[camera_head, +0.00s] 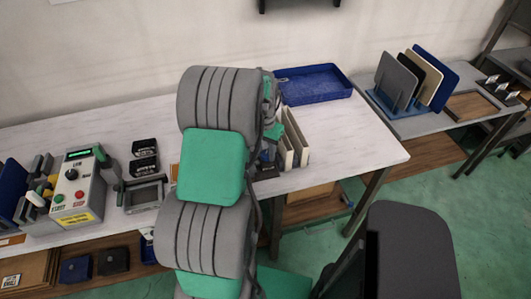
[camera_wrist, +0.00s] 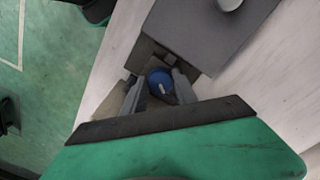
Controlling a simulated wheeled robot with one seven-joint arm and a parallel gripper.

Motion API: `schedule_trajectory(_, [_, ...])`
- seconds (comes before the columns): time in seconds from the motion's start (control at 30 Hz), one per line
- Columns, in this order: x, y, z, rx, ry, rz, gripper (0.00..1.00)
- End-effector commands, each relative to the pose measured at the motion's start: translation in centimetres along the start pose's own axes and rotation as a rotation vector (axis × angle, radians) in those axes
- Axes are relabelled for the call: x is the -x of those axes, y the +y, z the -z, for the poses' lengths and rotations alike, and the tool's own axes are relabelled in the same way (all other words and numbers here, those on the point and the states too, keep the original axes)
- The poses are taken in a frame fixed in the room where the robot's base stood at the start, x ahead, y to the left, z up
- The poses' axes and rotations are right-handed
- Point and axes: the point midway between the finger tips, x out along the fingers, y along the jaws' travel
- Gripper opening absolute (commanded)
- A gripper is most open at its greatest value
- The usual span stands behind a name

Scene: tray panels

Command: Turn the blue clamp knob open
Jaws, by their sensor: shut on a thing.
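The blue clamp knob (camera_wrist: 159,81) is round with a short pale mark on its face. It shows in the wrist view between the two fingers of my gripper (camera_wrist: 158,92). The fingers are shut on it, one on each side. The knob sits by the edge of a dark grey panel (camera_wrist: 205,35) on the pale table top. In the head view my arm hides the knob and most of the gripper. Upright panels in a holder (camera_head: 297,140) stand just right of my arm there.
A blue tray (camera_head: 316,84) lies behind on the white table (camera_head: 365,140). A control box (camera_head: 78,190) with buttons and a grey frame fixture (camera_head: 146,194) stand at left. A second table at right holds a rack of boards (camera_head: 405,75). The white table's front right is clear.

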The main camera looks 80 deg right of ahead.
Motion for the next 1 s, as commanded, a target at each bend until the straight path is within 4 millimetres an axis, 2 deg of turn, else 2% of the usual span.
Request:
schedule_trajectory(0.5, [0.1,0.03,0.09,0.449,0.018,0.0,0.0])
schedule_trajectory(0.7, [0.12,0.05,0.1,0.561,0.022,0.0,0.0])
schedule_trajectory(1.0, [0.15,0.07,0.11,0.634,0.024,0.0,0.0])
